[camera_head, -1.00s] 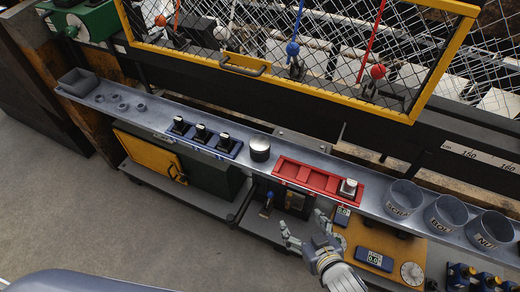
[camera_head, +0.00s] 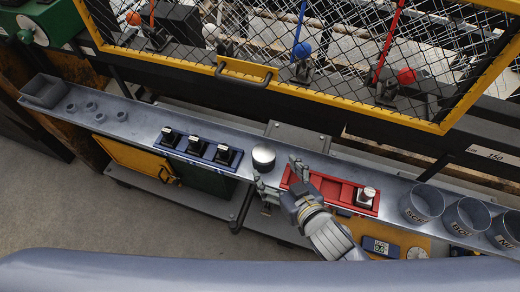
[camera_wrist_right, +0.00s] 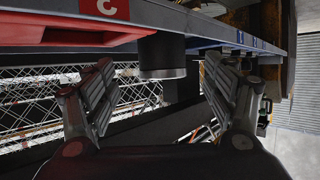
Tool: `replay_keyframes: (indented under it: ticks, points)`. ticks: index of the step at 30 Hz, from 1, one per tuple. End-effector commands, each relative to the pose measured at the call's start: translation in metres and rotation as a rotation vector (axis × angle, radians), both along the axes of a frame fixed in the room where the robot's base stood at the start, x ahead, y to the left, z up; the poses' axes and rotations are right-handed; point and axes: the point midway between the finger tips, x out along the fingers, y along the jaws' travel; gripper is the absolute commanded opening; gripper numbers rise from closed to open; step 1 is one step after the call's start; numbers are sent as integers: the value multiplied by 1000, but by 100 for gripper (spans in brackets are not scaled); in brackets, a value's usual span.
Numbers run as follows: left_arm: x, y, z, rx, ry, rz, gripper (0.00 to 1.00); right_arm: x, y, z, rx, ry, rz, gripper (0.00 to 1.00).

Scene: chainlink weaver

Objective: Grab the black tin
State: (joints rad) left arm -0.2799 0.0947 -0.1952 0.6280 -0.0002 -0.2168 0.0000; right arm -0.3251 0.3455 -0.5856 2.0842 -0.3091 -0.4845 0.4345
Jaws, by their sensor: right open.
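The black tin (camera_head: 263,159) is a short round can with a pale metallic top. It stands upright on the long grey shelf (camera_head: 140,126), between a blue tray and a red tray. My right gripper (camera_head: 279,176) is open and empty, at the shelf's front edge just in front of the tin and slightly to its right. In the right wrist view the tin (camera_wrist_right: 162,56) shows beyond and between the two spread fingers (camera_wrist_right: 157,78), with no contact visible. My left gripper is not in view.
The red tray (camera_head: 335,190) holds a small metal-topped block (camera_head: 366,196) and lies close right of my right gripper. The blue tray (camera_head: 180,148) holds several dark pieces. Grey cups (camera_head: 422,204) stand at the right. A yellow-framed mesh guard (camera_head: 225,70) rises behind the shelf.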

Motion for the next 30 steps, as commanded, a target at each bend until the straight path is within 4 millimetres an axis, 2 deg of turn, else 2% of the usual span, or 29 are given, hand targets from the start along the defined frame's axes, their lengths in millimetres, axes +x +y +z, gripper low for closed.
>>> replay_keyframes:
  ticks: [3, 6, 9, 13, 21, 29, 30]
  points:
    - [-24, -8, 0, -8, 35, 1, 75, 16, 8, -6, 1, -2, -1, 78]
    - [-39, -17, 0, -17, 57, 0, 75, 23, 12, -10, 0, -1, 0, 78]
    - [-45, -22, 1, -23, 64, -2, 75, 27, 15, -11, 1, 0, 0, 78]
    - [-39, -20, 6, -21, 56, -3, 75, 41, 23, -14, 0, -2, 0, 78]
    - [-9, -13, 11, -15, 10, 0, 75, 66, 37, -27, 1, 1, 1, 78]
    - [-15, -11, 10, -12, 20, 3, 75, 67, 38, -28, 1, 1, 1, 78]
    - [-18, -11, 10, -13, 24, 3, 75, 67, 38, -28, 1, 1, 1, 71]
